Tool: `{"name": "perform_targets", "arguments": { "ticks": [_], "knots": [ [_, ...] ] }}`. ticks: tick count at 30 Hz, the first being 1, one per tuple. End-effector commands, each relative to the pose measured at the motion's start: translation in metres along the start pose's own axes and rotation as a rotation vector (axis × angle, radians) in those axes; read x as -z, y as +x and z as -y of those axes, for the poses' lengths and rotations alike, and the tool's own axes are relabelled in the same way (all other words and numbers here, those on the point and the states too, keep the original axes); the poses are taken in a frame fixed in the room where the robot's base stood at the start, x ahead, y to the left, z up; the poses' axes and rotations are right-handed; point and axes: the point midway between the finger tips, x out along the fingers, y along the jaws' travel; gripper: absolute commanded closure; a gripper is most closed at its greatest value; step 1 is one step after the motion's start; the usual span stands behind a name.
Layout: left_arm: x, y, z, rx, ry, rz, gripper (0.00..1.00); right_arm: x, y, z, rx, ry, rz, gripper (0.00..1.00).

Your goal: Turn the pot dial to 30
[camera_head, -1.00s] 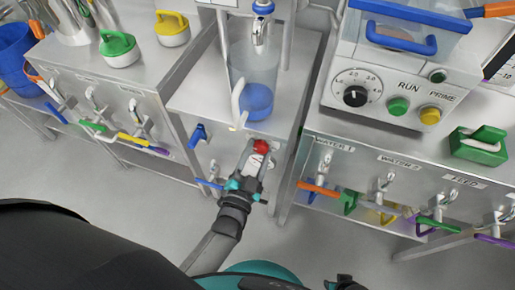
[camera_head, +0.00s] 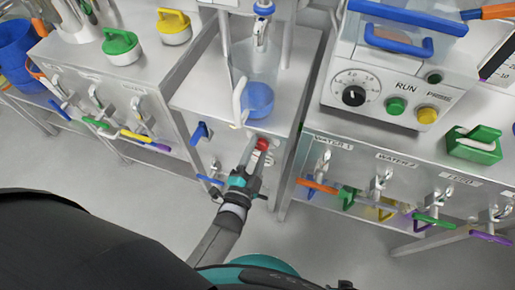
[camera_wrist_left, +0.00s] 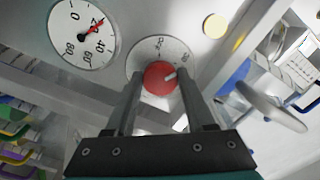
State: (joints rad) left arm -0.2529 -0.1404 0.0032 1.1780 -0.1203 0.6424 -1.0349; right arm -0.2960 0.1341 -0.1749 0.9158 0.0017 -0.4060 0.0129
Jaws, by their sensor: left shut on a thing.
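The pot dial is a red round knob (camera_head: 262,144) on the front of the middle steel stand, below the clear vessel. In the left wrist view the red knob (camera_wrist_left: 157,77) has a white pointer mark aimed to the upper right. It sits on a pale scale plate (camera_wrist_left: 150,50) whose small figures I cannot read surely. My left gripper (camera_head: 257,150) is at the knob, with one finger on each side of it in the left wrist view (camera_wrist_left: 160,83), shut on it. The fingers hide part of the plate. My right gripper does not show.
A round gauge (camera_wrist_left: 82,35) with a red needle is left of the knob. A blue-handled valve (camera_head: 199,134) is left of the dial. The pump box (camera_head: 390,95) and labelled valves stand to the right.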

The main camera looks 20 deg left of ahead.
Motion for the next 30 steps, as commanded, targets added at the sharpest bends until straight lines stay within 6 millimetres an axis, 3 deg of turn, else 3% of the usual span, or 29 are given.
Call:
{"name": "perform_targets", "arguments": {
  "ticks": [7, 8, 15, 25, 30],
  "knots": [
    [0.0, 0.0, 0.0, 0.0, -0.001, 0.0, 1.0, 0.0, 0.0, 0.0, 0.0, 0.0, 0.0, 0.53],
    [0.0, 0.0, 0.0, -0.001, -0.001, 0.0, 0.44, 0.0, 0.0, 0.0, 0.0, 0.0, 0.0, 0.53],
    [0.0, 0.0, 0.0, -0.001, -0.002, 0.0, 0.17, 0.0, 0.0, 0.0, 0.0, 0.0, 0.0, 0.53],
    [0.0, -0.003, 0.0, -0.001, -0.002, 0.001, 0.16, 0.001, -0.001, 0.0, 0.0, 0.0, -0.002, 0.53],
    [0.0, -0.023, 0.0, -0.003, -0.002, 0.002, 0.16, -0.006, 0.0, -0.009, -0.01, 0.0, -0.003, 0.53]
  ]
}}
